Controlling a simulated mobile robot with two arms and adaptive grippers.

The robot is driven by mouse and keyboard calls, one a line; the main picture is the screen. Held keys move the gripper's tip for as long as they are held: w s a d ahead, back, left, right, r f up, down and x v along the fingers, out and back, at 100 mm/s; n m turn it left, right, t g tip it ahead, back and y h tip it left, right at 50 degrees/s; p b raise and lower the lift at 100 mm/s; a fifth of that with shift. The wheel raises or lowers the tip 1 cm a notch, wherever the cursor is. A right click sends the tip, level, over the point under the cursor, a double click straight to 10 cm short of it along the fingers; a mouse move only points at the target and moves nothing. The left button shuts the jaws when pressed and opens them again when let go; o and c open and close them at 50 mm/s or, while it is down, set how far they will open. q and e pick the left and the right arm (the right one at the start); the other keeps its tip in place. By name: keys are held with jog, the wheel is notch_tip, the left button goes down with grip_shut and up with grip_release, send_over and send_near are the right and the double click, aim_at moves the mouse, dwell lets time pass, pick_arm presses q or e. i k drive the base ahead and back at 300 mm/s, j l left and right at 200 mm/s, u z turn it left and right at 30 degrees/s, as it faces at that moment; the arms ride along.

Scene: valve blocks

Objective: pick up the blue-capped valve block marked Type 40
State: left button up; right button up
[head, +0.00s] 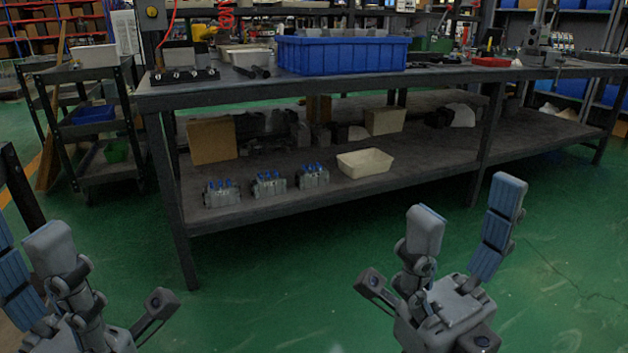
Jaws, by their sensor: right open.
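Three grey valve blocks with blue caps stand in a row near the front edge of the workbench's lower shelf: a left one (221,193), a middle one (268,184) and a right one (313,177). Their markings are too small to read, so I cannot tell which is Type 40. My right gripper (467,205) is open and empty, in front of the bench and to the right of the blocks. My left gripper (24,236) is at the lower left, partly cut off by the picture edge; its fingers look apart and empty, well left of the blocks.
A cream tray (366,162) sits right of the blocks on the lower shelf (420,175). A cardboard box (212,140) stands behind them. The bench top (220,92) overhangs the shelf, with a blue bin (342,56) on it. Bench legs (180,235) flank the opening. The green floor in front is clear.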

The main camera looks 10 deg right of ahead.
aim_at(306, 178)
jog(key=k+l, duration=0.15)
jog(key=k, duration=0.25)
jog(key=i+l, duration=0.2)
jog(key=i, duration=0.75)
jog(key=i+l, duration=0.15)
jog(key=i, duration=0.85)
jog(key=i+l+z, duration=0.1)
jog(key=i, duration=0.85)
jog(key=l, duration=0.1)
